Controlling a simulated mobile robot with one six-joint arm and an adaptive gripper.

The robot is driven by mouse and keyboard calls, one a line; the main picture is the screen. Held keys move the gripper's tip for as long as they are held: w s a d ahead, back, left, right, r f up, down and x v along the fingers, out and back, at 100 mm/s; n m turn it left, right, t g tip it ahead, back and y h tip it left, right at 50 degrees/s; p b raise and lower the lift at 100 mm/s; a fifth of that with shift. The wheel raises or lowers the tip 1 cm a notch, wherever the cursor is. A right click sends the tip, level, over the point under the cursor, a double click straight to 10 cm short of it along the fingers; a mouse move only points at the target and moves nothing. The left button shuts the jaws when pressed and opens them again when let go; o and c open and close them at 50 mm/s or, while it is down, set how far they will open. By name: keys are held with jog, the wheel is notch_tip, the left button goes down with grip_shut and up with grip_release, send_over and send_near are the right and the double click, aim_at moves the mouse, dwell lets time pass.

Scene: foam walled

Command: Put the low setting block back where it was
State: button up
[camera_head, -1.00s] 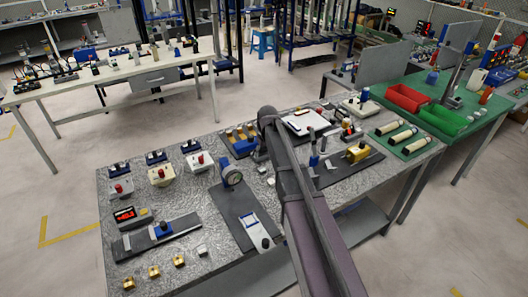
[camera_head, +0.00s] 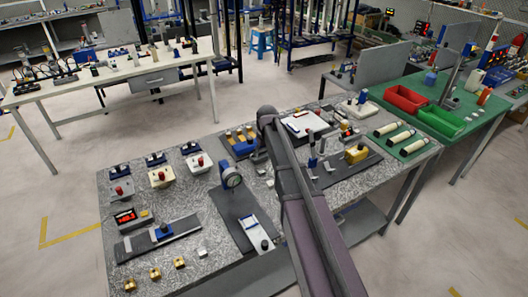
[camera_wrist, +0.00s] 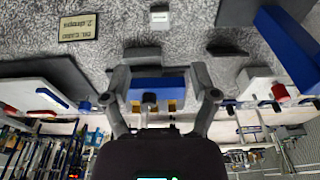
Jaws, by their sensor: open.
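In the wrist view my gripper (camera_wrist: 160,78) is open. Its fingers are spread on either side of a blue holder (camera_wrist: 160,85) with brass-coloured parts; I cannot tell whether they touch it. A small pale block (camera_wrist: 160,16) lies alone on the mottled tabletop beyond the fingertips. In the head view my arm hides most of the gripper. Small silvery blocks lie on the bench: one by the front strip (camera_head: 202,252) and others near my arm (camera_head: 270,183). I cannot tell which is the low setting block.
A dial gauge (camera_head: 231,178) stands on a dark mat (camera_head: 232,205) left of my arm. The blue holder (camera_head: 243,152) with brass pieces is behind it. Dark pieces (camera_wrist: 142,54) and a label plate (camera_wrist: 78,27) lie near the gripper. Red-knobbed units (camera_head: 160,177) line the left side.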

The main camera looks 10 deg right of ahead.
jog(key=s+m+g, duration=0.1)
jog(key=s+m, duration=0.2)
jog(key=s, duration=2.4)
jog(key=shift+s+a+m+g+h, duration=0.2)
jog(key=shift+m+g+h, duration=0.1)
jog(key=shift+g, duration=0.1)
